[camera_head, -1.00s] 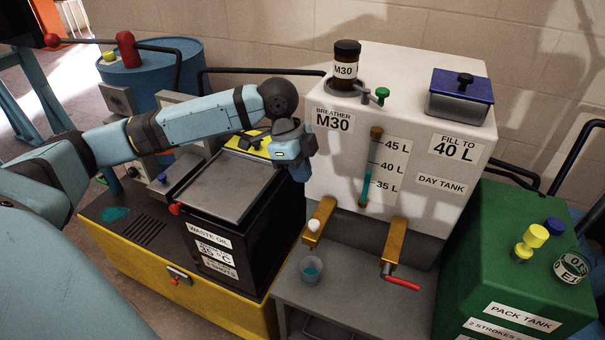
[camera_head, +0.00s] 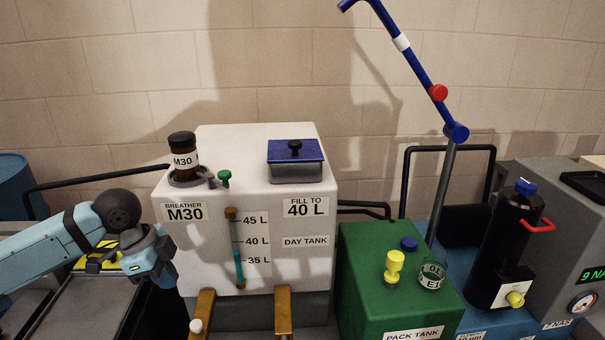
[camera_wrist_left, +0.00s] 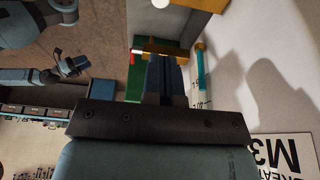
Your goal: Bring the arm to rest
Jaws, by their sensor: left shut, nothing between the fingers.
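My left arm comes in from the left in the head view, and its gripper (camera_head: 160,281) hangs just left of the white day tank (camera_head: 203,248). In the left wrist view the left gripper (camera_wrist_left: 166,60) has its fingers together with nothing held. The tank's sight tube (camera_head: 237,255) shows teal fluid a little below the 40 L mark. A brown M30 breather jar (camera_head: 183,158) stands on the tank's top left. My right gripper is not in the head view.
A blue-lidded filler box (camera_head: 295,161) sits on the tank top. Brass taps (camera_head: 283,312) stick out at its front. A green pack tank (camera_head: 365,275), a black cylinder (camera_head: 505,245) and a blue jointed pole (camera_head: 417,70) stand to the right. The waste oil box (camera_head: 95,305) lies below my left arm.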

